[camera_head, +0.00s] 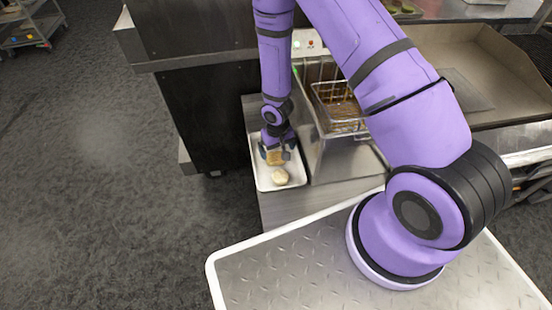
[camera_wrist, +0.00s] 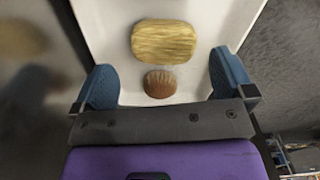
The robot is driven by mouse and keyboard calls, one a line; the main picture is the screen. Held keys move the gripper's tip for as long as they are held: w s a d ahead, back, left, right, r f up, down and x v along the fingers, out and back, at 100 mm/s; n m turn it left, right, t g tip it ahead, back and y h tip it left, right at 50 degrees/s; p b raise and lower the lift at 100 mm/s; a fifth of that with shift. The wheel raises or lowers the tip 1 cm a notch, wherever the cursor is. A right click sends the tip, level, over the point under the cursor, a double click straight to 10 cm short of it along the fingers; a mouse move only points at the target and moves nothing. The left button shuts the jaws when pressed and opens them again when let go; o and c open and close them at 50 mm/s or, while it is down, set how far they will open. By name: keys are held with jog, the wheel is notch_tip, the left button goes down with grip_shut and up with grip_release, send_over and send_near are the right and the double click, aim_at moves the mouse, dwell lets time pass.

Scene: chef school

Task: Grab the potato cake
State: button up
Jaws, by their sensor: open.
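In the wrist view, a golden, ridged oval piece (camera_wrist: 164,42), which looks like the potato cake, lies on a white tray (camera_wrist: 110,25). A smaller, round brown piece (camera_wrist: 160,84) lies close to it. My gripper (camera_wrist: 164,68) is open, with blue fingers on either side of the brown piece and the oval just beyond the fingertips. In the head view, my gripper (camera_head: 276,154) is low over the tray (camera_head: 264,184). A tan piece (camera_head: 274,158) shows at its fingers, and a pale round piece (camera_head: 280,177) lies nearer me. I cannot tell surely which piece matches which between views.
A fryer (camera_head: 335,155) with a wire basket (camera_head: 340,104) stands right of the tray, close to my gripper. A dark cabinet (camera_head: 205,105) is behind and left. A metal-topped surface (camera_head: 290,270) is in front. Open floor (camera_head: 90,180) lies left.

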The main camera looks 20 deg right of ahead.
aim_at(276, 157)
jog(key=shift+w+a+f, duration=0.1)
jog(key=shift+f, duration=1.05)
jog(key=shift+a+f, duration=0.1)
jog(key=shift+f, duration=1.05)
jog(key=shift+c, duration=0.2)
jog(key=c, duration=0.8)
jog(key=shift+r, duration=0.1)
